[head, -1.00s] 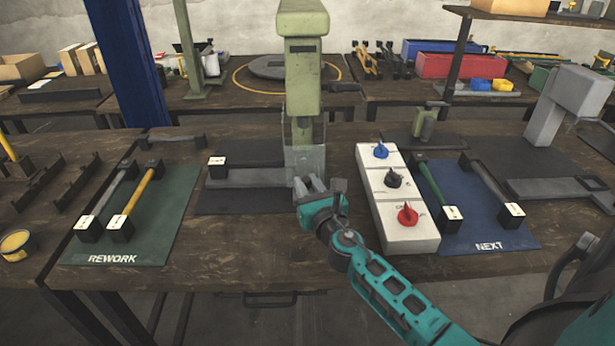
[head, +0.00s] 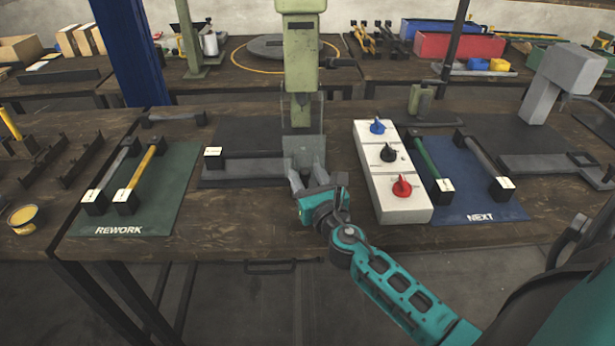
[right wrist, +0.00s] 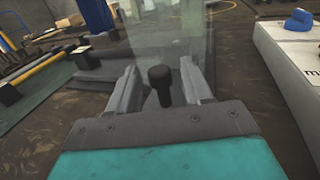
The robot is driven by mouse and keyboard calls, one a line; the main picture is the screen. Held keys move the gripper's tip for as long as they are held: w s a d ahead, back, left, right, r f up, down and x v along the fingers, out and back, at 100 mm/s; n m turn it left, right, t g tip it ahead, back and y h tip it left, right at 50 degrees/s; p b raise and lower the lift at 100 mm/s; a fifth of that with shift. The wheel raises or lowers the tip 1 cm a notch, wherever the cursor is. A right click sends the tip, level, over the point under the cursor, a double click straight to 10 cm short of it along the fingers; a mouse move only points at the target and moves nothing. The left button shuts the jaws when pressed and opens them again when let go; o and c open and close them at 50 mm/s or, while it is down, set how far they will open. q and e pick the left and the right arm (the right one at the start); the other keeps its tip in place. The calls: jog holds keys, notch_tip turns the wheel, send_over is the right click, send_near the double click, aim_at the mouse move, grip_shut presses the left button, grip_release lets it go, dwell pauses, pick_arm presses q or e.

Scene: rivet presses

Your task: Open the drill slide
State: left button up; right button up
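The green drill press (head: 302,60) stands at the middle of the table. A see-through slide (head: 304,150) hangs in front of its lower part, and this clear pane also shows in the right wrist view (right wrist: 175,40). A dark knob (right wrist: 160,85) stands in front of the pane, between the two fingers of my right gripper (right wrist: 160,68). The fingers are spread, with a gap visible on each side of the knob. In the head view my right gripper (head: 308,182) is at the slide's lower edge. My left gripper is in neither view.
A white control box (head: 393,175) with blue, black and red knobs stands close to the right of my gripper. A green REWORK mat (head: 165,205) with handled parts lies left, a blue NEXT mat (head: 470,200) right. Bare table (head: 250,215) lies in front of the press.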

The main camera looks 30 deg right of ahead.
jog(key=b+v, duration=0.1)
jog(key=v, duration=1)
jog(key=shift+s+f+b, duration=0.15)
jog(key=shift+s+b, duration=0.2)
jog(key=shift+s+a, duration=0.15)
jog(key=shift+s, duration=0.45)
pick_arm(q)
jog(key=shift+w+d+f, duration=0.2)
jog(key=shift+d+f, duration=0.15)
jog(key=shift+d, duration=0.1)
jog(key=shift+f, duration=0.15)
